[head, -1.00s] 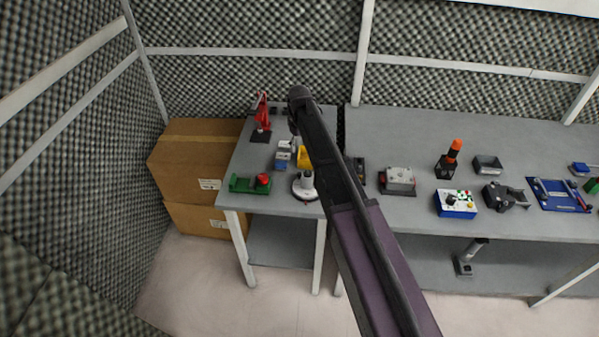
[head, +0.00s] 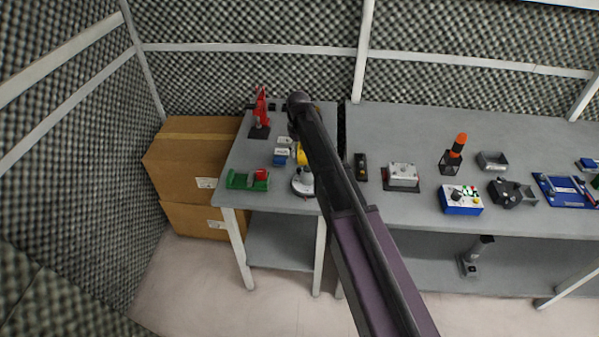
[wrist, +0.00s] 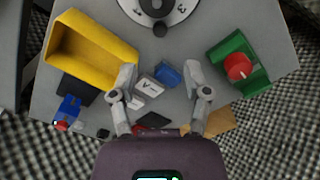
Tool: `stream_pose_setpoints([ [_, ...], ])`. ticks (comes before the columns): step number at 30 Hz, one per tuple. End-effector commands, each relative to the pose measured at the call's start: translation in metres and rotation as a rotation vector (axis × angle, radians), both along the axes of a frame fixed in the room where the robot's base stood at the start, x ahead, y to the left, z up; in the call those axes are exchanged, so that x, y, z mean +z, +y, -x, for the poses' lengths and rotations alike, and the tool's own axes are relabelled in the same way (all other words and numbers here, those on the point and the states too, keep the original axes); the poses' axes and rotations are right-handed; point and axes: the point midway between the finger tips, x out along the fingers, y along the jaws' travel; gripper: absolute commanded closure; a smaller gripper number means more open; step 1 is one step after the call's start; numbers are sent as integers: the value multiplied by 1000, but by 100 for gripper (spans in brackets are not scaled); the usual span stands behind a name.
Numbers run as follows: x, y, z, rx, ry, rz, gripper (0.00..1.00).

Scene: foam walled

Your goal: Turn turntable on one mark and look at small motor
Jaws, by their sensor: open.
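The turntable (wrist: 182,14) is a round dial with a white numbered ring and dark centre, cut off by the top edge of the wrist view. A grey knob sits on its near rim. In the head view the turntable (head: 303,191) is on the left table's front part, partly behind my arm, with a grey piece standing on it. I cannot tell whether that piece is the small motor. My gripper (wrist: 160,78) is open and empty, short of the turntable in the wrist view. A blue block (wrist: 167,74) and white lettered blocks (wrist: 148,88) show between its fingers.
A yellow bin (wrist: 85,42) and a green holder with a red knob (wrist: 239,68) flank the gripper in the wrist view. A red stand (head: 260,108) is at the back of the left table. Cardboard boxes (head: 185,165) stand left; several devices fill the right table.

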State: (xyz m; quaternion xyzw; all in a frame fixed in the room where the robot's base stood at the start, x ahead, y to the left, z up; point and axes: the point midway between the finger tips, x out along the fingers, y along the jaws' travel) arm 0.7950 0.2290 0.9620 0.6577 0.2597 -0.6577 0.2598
Motion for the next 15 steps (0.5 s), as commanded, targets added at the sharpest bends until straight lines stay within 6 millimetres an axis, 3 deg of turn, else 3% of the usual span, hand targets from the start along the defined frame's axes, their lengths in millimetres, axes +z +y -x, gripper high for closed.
stream_pose_setpoints([
  [15, -44, 1, 0, 1, 0, 0, 38],
])
